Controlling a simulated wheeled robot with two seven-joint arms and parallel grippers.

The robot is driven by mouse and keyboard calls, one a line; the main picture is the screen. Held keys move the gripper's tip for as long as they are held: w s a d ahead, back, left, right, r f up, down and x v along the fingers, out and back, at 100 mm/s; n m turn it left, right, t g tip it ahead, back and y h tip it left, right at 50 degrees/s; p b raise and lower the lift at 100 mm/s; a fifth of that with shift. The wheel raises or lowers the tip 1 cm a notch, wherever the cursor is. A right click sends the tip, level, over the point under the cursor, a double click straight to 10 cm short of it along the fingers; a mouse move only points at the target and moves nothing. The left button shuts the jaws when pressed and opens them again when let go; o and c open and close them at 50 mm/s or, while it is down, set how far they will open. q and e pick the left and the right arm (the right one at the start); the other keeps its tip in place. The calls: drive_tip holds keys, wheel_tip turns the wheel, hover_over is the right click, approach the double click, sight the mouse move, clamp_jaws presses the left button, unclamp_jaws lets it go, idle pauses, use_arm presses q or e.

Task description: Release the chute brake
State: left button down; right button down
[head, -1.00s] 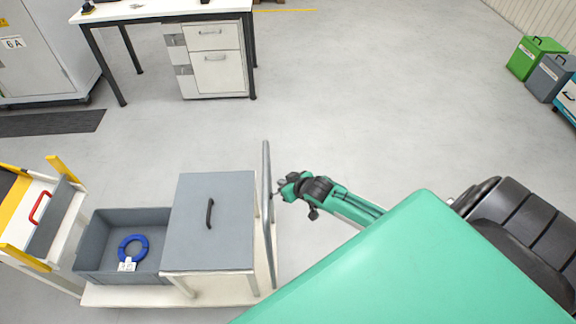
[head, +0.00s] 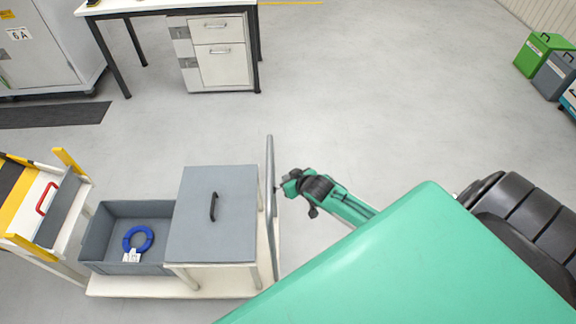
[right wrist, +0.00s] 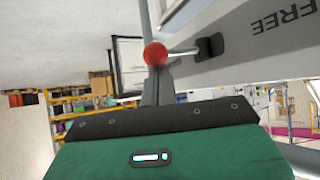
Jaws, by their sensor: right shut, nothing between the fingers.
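A red ball knob (right wrist: 155,54) on a short metal lever shows in the right wrist view, beside a grey panel (right wrist: 255,58) with the word FREE, upside down in this view. The lever runs from the knob to a dark mount (right wrist: 210,46). My right gripper (head: 279,188) is at the right side of the cart, close to its grey upright rail (head: 270,205). In the right wrist view its shut, empty fingers (right wrist: 156,88) point at the knob; whether they touch it I cannot tell. My left gripper is in neither view.
The cart carries an open grey bin (head: 100,232) with a blue ring (head: 138,240), and a grey lidded box (head: 233,215) with a black handle. A yellow-striped stand (head: 66,160) with a red handle (head: 46,198) is at left. Open floor (head: 370,90) lies beyond my right arm.

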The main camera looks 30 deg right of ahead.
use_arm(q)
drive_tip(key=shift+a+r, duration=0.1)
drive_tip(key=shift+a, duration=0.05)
use_arm(e)
drive_tip(key=shift+s+m+h+p, duration=0.15)
drive_tip(key=shift+m+h+p, duration=0.15)
drive_tip(key=shift+s+a, duration=0.1)
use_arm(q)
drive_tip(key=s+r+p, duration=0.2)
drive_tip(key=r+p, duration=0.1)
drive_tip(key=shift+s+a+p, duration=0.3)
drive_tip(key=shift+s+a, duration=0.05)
use_arm(e)
drive_tip(key=s+m+h, duration=0.1)
drive_tip(key=s+a+m+h, duration=0.1)
drive_tip(key=m, duration=0.1)
drive_tip(key=shift+s+h, duration=0.1)
drive_tip(key=shift+h, duration=0.2)
use_arm(q)
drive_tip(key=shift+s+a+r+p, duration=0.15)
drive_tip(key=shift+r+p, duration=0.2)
drive_tip(key=shift+p, duration=0.1)
use_arm(e)
drive_tip(key=shift+s, duration=0.8)
